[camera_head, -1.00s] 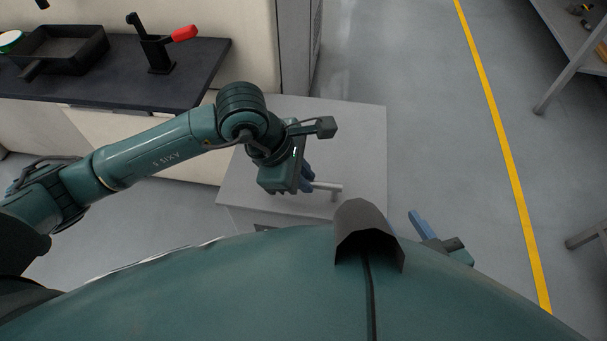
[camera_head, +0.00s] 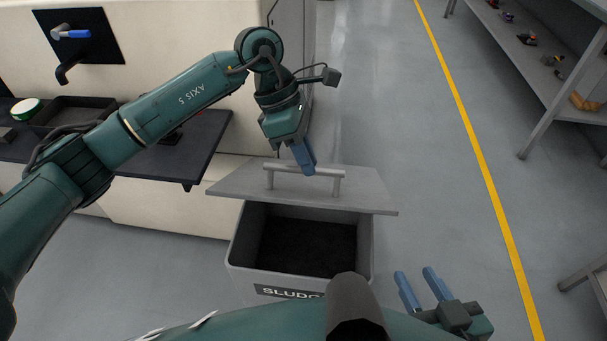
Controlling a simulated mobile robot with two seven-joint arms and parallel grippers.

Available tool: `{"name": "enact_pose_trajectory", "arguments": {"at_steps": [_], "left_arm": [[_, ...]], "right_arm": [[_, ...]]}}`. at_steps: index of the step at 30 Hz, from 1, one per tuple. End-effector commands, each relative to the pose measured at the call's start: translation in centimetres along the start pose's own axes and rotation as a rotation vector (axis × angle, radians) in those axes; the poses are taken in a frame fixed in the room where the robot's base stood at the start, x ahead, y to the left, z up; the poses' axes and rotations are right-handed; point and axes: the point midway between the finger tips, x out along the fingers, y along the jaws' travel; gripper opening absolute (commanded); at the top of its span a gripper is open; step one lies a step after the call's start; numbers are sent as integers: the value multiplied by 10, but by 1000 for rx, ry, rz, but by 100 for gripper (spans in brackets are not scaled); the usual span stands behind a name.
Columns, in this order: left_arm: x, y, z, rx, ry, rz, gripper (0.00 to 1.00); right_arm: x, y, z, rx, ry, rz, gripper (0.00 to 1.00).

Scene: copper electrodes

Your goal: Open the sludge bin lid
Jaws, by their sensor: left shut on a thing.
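The grey sludge bin (camera_head: 369,249) stands on the floor in front of me, with a partly hidden "SLUDG" label on its front. Its grey lid (camera_head: 366,190) is raised and tilted up at the back, so the dark contents show. My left gripper (camera_head: 306,168) is shut on the bar handle (camera_head: 331,172) on top of the lid. My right gripper (camera_head: 418,283) is at the lower right, its blue fingers apart and empty, beside the bin's front right corner.
A dark counter (camera_head: 205,150) with a black tray (camera_head: 68,110) is at the left, against a cream cabinet (camera_head: 190,35). A grey shelf (camera_head: 545,75) with small items stands at the right. The floor between bin and yellow line is clear.

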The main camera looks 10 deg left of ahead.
Motion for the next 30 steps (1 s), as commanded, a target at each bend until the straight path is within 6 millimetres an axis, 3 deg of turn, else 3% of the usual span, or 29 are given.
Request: {"name": "enact_pose_trajectory", "arguments": {"at_steps": [3,15,16,23,30], "left_arm": [[-4,10,0,-9,-1,19,0],[-3,10,-1,-11,0,15,0],[-3,10,-1,-11,0,15,14],[-3,10,-1,-10,2,13,33],[-4,8,0,-7,1,10,35]], "right_arm": [[0,0,0,0,0,0,36],[0,0,1,0,1,0,36],[0,0,1,0,1,0,36],[0,0,1,0,0,0,36],[0,0,0,-1,0,0,36]]}}
